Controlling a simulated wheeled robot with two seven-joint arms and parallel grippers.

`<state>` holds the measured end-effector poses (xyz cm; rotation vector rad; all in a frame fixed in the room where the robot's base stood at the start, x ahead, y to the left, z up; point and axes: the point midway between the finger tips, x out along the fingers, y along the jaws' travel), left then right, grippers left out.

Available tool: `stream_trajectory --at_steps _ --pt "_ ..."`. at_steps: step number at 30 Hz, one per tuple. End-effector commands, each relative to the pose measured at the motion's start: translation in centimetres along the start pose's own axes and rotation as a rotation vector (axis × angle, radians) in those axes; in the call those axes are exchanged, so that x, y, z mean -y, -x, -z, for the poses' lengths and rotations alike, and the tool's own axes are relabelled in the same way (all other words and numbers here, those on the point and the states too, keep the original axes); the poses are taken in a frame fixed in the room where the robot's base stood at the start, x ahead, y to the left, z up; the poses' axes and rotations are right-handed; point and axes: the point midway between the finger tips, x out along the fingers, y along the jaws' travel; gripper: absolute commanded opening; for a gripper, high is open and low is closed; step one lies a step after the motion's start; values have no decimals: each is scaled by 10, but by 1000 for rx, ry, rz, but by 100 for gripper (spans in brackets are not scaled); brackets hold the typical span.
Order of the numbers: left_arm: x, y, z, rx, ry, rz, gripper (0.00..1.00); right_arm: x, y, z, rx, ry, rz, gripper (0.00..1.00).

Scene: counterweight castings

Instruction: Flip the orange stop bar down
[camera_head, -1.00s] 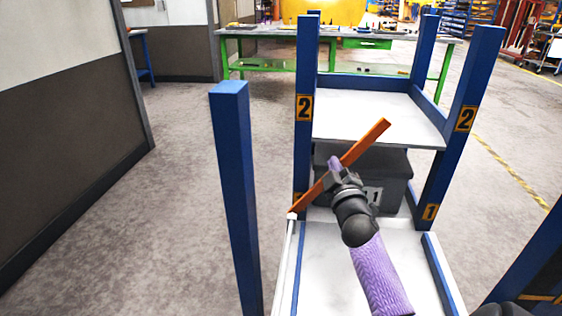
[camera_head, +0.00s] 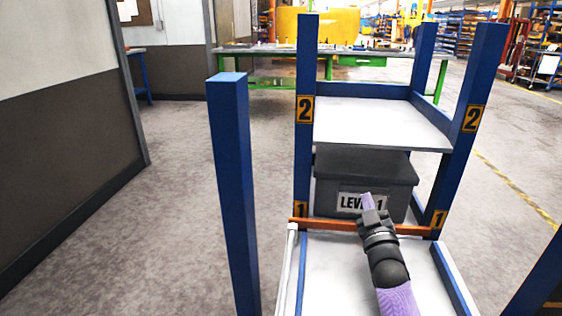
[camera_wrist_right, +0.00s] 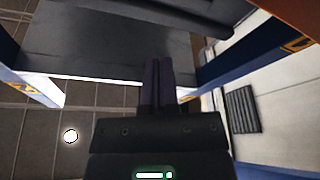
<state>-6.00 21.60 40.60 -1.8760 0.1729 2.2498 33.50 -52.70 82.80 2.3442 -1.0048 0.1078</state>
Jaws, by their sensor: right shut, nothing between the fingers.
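The orange stop bar (camera_head: 330,225) lies about level across the front of the lower shelf bay, between the two blue posts marked 1. Its left end is at the left post and its right end reaches the right post. My right gripper (camera_head: 368,201) is shut and empty. In the head view it overlaps the right half of the bar; I cannot tell whether it touches it. Its closed fingers also show in the right wrist view (camera_wrist_right: 158,80). A black bin (camera_head: 365,180) labelled LEVEL 1 stands behind the bar. My left gripper is not in view.
The blue rack has a bare white upper shelf (camera_head: 375,120) marked 2 above the bin. A white surface (camera_head: 335,275) lies in front of the bar. A separate blue post (camera_head: 235,190) stands at the left. Open floor (camera_head: 180,190) lies left of it.

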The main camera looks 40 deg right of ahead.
Motion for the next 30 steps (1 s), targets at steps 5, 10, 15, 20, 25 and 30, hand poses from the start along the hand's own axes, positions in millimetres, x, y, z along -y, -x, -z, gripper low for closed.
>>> stream_trajectory --at_steps 5,10,15,20,25,30 --pt "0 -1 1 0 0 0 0 0 0 -1 0 1 0 0" --pt "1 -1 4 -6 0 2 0 0 0 -1 0 1 0 0" --pt "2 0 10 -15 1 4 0 0 0 0 -1 1 0 0" --pt "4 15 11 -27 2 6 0 -12 -7 20 -5 0 -1 0" --pt "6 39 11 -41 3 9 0 -32 -18 53 -5 0 -2 0" --pt "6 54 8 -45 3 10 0 -44 -26 75 -4 1 -1 0"
